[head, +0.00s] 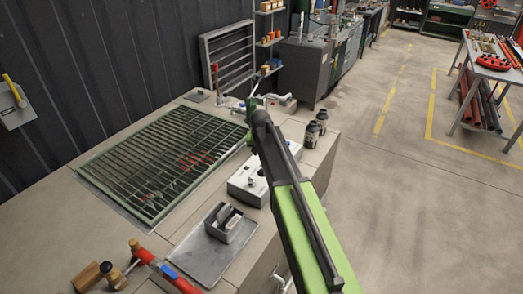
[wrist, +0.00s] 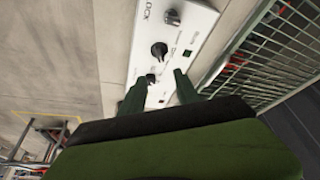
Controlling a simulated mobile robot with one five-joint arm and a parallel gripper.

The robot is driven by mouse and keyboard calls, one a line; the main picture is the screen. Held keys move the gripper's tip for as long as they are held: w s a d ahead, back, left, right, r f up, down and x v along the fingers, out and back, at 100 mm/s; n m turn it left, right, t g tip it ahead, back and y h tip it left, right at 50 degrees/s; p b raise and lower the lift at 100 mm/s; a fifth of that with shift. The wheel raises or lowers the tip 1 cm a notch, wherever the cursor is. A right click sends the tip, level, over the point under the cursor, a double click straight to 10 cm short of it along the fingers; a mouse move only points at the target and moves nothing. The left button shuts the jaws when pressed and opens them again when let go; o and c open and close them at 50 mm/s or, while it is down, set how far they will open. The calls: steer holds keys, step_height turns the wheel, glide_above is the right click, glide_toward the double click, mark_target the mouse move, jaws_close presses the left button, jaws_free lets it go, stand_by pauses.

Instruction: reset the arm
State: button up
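My arm reaches out from the bottom right over the workbench in the head view. My gripper (wrist: 160,82) shows two dark green fingers standing apart with nothing held between them, so it is open. In the head view the gripper end (head: 250,122) is small and partly hidden by the arm. A white control box (head: 246,186) with a dark knob sits on the bench beside the arm. In the wrist view its pale panel (wrist: 172,50), with dark knobs and lettering, lies beyond the fingertips. I cannot tell whether the fingers touch it.
A green grating (head: 165,160) covers an opening in the bench, with red parts below. A grey tray (head: 208,262) holds a small grey holder (head: 228,224). Open floor (head: 390,190) lies right.

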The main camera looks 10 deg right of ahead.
steer(key=shift+f, duration=0.1)
steer(key=s+f+n+g+b, duration=0.1)
steer(key=s+f+b, duration=0.3)
steer(key=s, duration=1.1)
steer(key=s+d+f+n+g+y+b, duration=0.1)
steer(key=s+f+g+b, duration=0.2)
steer(key=s, duration=1.2)
step_height(320, 180, down, 4)
steer(key=shift+s+d+r+b, duration=0.2)
steer(key=shift+d+b, duration=0.1)
steer(key=shift+b, duration=0.65)
